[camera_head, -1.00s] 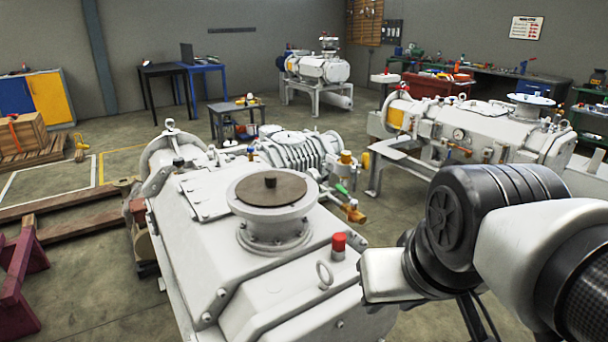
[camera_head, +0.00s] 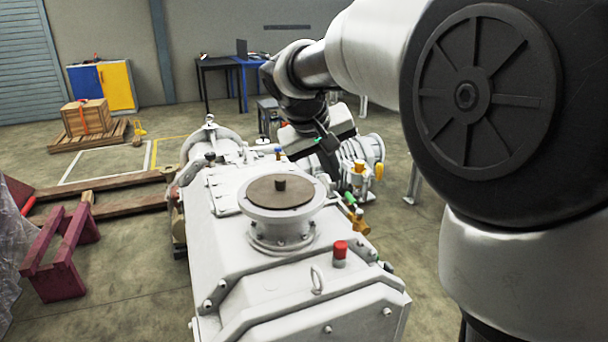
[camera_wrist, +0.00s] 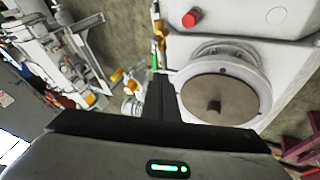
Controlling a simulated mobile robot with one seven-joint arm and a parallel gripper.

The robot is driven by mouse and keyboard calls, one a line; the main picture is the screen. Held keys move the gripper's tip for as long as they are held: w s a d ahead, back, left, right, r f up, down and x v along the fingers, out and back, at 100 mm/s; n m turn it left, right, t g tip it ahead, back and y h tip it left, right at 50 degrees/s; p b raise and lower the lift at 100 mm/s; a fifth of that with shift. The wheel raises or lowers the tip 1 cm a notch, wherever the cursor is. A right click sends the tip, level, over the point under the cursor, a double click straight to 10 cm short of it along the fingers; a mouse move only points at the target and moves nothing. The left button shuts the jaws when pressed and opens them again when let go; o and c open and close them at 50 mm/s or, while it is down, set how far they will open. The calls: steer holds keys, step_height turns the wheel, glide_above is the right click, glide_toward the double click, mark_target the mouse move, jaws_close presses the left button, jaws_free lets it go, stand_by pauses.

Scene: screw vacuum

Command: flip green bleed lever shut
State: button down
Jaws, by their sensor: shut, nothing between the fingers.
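The green lever (camera_head: 349,198) is a small strip beside a brass valve (camera_head: 359,224) on the right flank of the white vacuum pump (camera_head: 235,265). In the wrist view the green lever (camera_wrist: 154,62) shows just beyond the tips of my gripper (camera_wrist: 158,80). I cannot tell whether they touch. My gripper (camera_head: 329,165) is shut and empty, its dark fingers pointing down above and left of the lever in the head view. The fingers hide part of the area around the lever in the wrist view.
A flange with a brown disc (camera_head: 281,191) and a red cap (camera_head: 340,252) stand on the pump's top. A yellow fitting (camera_head: 378,171) lies behind the lever. My arm fills the upper right. Wooden beams (camera_head: 110,194) and a maroon stand (camera_head: 65,240) are on the left floor.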

mark_target(353, 203)
steer(key=shift+w+a, duration=0.2)
steer(key=shift+w, duration=0.2)
steer(key=b+x, duration=0.2)
steer(key=x, duration=0.8)
